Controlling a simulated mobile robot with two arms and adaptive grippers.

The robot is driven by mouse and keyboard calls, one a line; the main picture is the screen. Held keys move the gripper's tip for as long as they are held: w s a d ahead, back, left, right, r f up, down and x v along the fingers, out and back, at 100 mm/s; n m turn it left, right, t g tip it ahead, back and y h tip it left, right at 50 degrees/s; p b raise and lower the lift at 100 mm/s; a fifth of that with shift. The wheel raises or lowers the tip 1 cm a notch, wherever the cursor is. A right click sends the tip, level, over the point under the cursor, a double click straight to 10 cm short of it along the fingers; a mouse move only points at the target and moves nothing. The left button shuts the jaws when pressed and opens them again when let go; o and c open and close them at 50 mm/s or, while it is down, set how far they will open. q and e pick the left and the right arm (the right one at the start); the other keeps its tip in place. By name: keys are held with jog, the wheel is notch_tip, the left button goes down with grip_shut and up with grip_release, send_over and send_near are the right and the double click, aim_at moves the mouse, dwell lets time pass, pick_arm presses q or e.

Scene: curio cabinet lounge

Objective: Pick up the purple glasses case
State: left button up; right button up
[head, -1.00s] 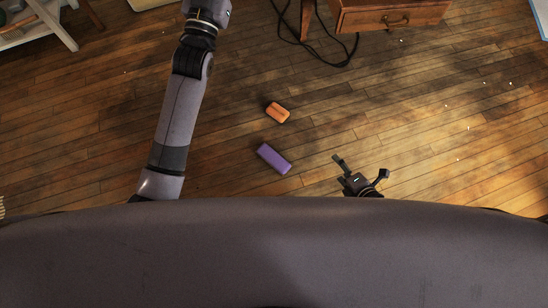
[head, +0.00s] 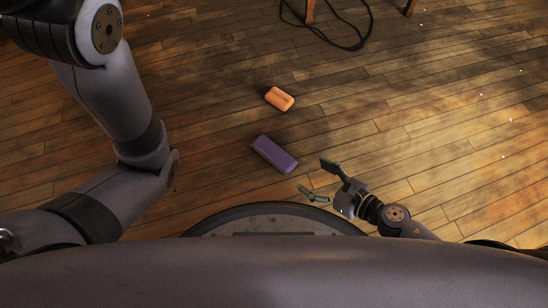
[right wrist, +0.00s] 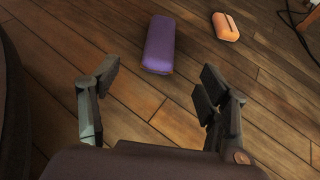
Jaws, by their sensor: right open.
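The purple glasses case (head: 273,154) lies flat on the wooden floor, in front of my base. It also shows in the right wrist view (right wrist: 159,45), beyond the fingertips and between their lines. My right gripper (head: 318,181) is open and empty, to the right of and a little nearer than the case in the head view, apart from it. In the right wrist view its two fingers (right wrist: 157,82) stand wide apart with bare floor between them. My left arm comes in from the left in the head view, but its gripper is out of the picture.
An orange case (head: 279,98) lies on the floor just beyond the purple one. A black cable (head: 340,45) and wooden furniture legs (head: 309,12) are at the far top. The floor around both cases is clear.

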send_near(275, 153)
jog(key=b+x, duration=0.1)
jog(key=x, duration=0.4)
jog(key=shift+a, duration=0.15)
jog(key=shift+b+x, duration=0.75)
jog(key=shift+x, duration=1.95)
jog(key=shift+c, duration=0.2)
jog(key=c, duration=1.2)
